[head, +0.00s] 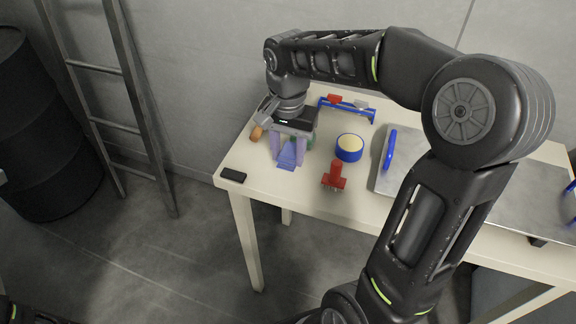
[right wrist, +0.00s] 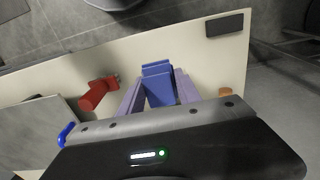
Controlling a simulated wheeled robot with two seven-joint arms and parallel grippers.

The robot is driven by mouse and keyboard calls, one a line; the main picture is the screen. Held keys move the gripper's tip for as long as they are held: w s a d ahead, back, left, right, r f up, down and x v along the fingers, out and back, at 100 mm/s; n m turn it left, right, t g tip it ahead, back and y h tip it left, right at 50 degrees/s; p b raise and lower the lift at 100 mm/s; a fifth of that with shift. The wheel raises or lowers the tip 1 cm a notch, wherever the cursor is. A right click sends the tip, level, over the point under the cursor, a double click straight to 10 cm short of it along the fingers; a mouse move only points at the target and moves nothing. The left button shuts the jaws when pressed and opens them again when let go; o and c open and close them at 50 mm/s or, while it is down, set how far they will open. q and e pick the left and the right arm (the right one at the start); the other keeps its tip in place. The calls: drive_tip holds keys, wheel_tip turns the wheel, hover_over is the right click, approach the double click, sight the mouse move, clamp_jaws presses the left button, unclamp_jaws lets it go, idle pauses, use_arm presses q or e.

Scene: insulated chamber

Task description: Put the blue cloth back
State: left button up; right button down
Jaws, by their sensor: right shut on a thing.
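The blue cloth (head: 287,160) is a small folded piece at the left part of the table. It also shows in the right wrist view (right wrist: 158,85), between the two pale purple fingers. My right gripper (head: 288,152) points down over the table and is shut on the cloth. Its fingers sit on both sides of the cloth in the right wrist view (right wrist: 158,92). Whether the cloth touches the tabletop is hard to tell. Part of the cloth is hidden by the gripper body. My left gripper is not in view.
Near the gripper are a red object (head: 333,176), a blue-and-cream round item (head: 349,148), a blue rack (head: 360,112), an orange item (head: 256,133) and a black block (head: 233,175). A metal plate with a blue handle (head: 389,150) lies right.

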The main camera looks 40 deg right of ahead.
sight(288, 175)
drive_tip(key=shift+f, duration=0.45)
drive_tip(key=shift+f, duration=1.85)
drive_tip(key=shift+f, duration=0.2)
drive_tip(key=c, duration=0.8)
unclamp_jaws()
drive_tip(key=shift+c, duration=0.2)
drive_tip(key=shift+r, duration=0.15)
wheel_tip(288, 175, up, 12)
drive_tip(key=shift+r, duration=0.1)
